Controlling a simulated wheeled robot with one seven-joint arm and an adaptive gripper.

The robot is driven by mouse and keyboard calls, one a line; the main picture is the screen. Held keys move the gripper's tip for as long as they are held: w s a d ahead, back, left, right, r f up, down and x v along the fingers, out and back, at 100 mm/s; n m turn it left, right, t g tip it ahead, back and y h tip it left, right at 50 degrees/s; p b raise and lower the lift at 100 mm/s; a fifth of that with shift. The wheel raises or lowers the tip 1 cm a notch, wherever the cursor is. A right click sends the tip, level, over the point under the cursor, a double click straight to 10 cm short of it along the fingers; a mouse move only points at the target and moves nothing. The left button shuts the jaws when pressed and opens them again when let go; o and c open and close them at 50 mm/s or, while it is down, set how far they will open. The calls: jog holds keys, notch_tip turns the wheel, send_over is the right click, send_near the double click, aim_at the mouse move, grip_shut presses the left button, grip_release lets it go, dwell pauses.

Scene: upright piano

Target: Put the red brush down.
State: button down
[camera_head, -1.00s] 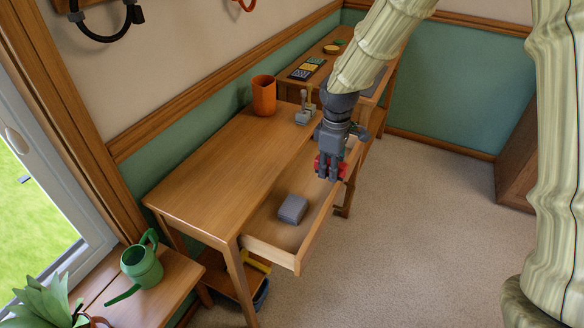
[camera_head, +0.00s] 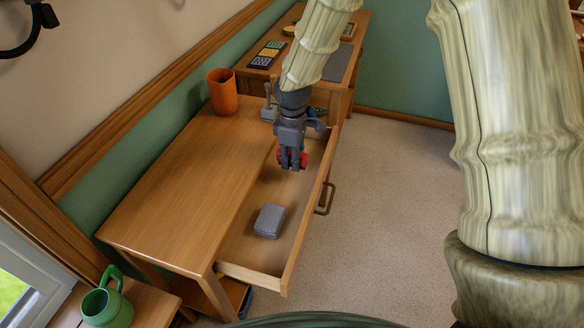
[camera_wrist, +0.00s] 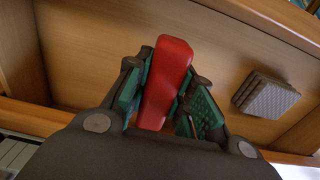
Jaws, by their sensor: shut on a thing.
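The red brush (camera_wrist: 167,82) is held between the green-padded fingers of my gripper (camera_wrist: 160,100) in the wrist view. In the head view my gripper (camera_head: 292,162) points down over the open drawer (camera_head: 292,262), and red parts of the brush (camera_head: 303,158) show around its fingertips. The wrist view shows the drawer's wooden floor behind the brush. I cannot tell whether the brush touches it.
A grey block (camera_head: 269,220) lies in the near part of the drawer; it also shows in the wrist view (camera_wrist: 265,95). An orange cup (camera_head: 222,92) stands on the desk (camera_head: 175,190). The drawer floor between the gripper and the block is bare. A green watering can (camera_head: 107,305) stands at lower left.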

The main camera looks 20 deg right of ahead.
jog(key=shift+s+f, duration=0.15)
jog(key=shift+f, duration=1.5)
jog(key=shift+f, duration=0.15)
jog(key=c, duration=1.2)
grip_release()
jog(key=shift+c, duration=0.2)
notch_tip(320, 180, up, 12)
jog(key=shift+r+p, duration=0.1)
jog(key=shift+p, duration=0.35)
